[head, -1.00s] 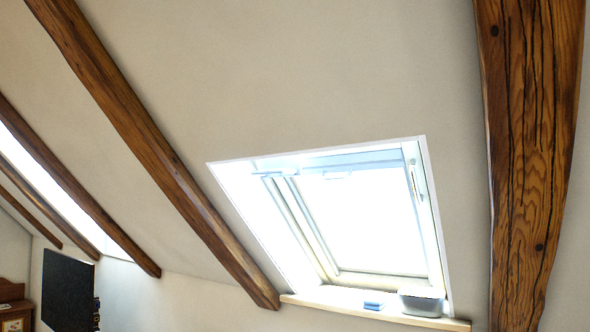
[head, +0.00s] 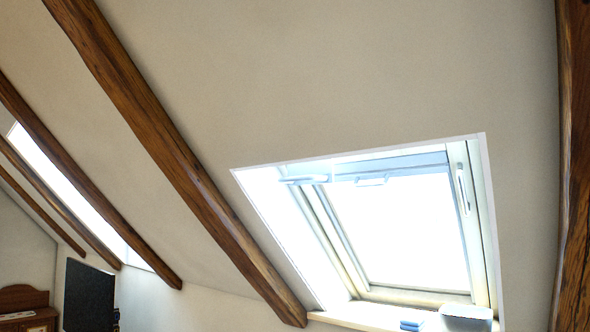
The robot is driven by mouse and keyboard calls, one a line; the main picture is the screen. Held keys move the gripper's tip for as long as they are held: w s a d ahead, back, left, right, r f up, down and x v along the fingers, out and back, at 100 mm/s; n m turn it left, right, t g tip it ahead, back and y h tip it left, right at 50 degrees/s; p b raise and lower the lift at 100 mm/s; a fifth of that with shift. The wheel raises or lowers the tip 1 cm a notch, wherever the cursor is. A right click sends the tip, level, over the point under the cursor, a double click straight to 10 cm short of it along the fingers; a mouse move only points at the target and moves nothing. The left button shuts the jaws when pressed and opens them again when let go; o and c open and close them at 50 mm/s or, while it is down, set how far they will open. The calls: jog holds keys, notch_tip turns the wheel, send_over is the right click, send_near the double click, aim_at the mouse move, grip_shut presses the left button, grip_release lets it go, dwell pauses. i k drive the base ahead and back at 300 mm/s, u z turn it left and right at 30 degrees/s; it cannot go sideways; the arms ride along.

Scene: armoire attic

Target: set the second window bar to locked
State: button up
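A roof window (head: 408,225) is set in the sloped wall at the right of the head view, very bright inside. A pale bar (head: 400,165) runs along the top of its frame, with a small handle (head: 371,181) at its middle. A short bar-like piece (head: 303,180) sticks out at the top left, and a slim fitting (head: 463,188) sits on the right side of the frame. A second window (head: 75,190) shows at the far left, partly behind beams; no bar on it can be made out. My gripper is not in view.
Thick wooden beams (head: 175,150) run down the slope, one (head: 576,200) at the right edge. The sill (head: 365,318) holds a blue item (head: 411,325) and a grey bowl-like object (head: 466,317). A dark panel (head: 89,298) and wooden furniture (head: 27,305) stand lower left.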

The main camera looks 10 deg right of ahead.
aim_at(318, 172)
jog(key=k, duration=0.5)
jog(key=u, duration=0.6)
jog(key=i, duration=1.15)
jog(key=z, duration=1.4)
